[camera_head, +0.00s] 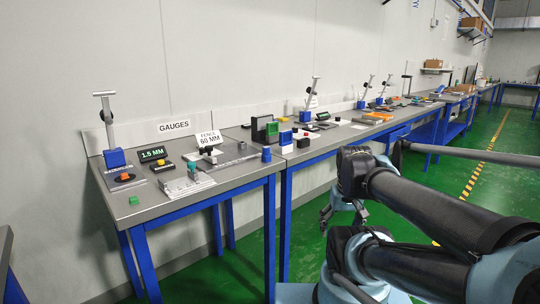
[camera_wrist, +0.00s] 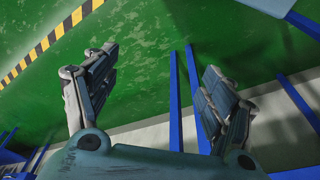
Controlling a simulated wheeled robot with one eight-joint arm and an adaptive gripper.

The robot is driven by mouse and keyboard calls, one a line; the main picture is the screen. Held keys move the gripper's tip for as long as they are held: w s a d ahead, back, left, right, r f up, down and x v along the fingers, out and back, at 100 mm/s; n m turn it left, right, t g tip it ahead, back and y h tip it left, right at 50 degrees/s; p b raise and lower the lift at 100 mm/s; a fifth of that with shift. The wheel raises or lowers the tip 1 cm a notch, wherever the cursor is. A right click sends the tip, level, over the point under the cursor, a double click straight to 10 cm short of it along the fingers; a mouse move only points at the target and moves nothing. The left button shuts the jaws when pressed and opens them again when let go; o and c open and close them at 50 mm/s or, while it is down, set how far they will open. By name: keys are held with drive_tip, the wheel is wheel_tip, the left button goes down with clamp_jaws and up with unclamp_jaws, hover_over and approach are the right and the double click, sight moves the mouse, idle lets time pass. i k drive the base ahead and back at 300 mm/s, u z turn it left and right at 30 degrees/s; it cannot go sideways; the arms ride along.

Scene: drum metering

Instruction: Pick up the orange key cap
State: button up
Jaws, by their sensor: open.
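A small orange block (camera_head: 124,177) sits on the dark plate of the gauge stand at the left end of the near bench. A second small orange-red piece (camera_head: 161,162) sits on a dark block with yellow just to its right. Both are too small for me to tell which is the key cap. A green cap (camera_head: 134,200) lies at the bench's front left. My gripper (camera_wrist: 158,72) is open and empty in the wrist view, with green floor between its fingers. In the head view it hangs low, right of the near bench and well away from the orange pieces.
The near bench (camera_head: 165,208) also holds a green-lit "1.5 MM" display (camera_head: 153,154), a "FENCE 60 MM" sign (camera_head: 209,139), a metal fixture (camera_head: 188,186) and a blue cylinder (camera_head: 266,154). More loaded benches continue to the right. Green floor (camera_head: 235,275) lies open in front.

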sight(125, 176)
drive_tip(key=u, duration=1.8)
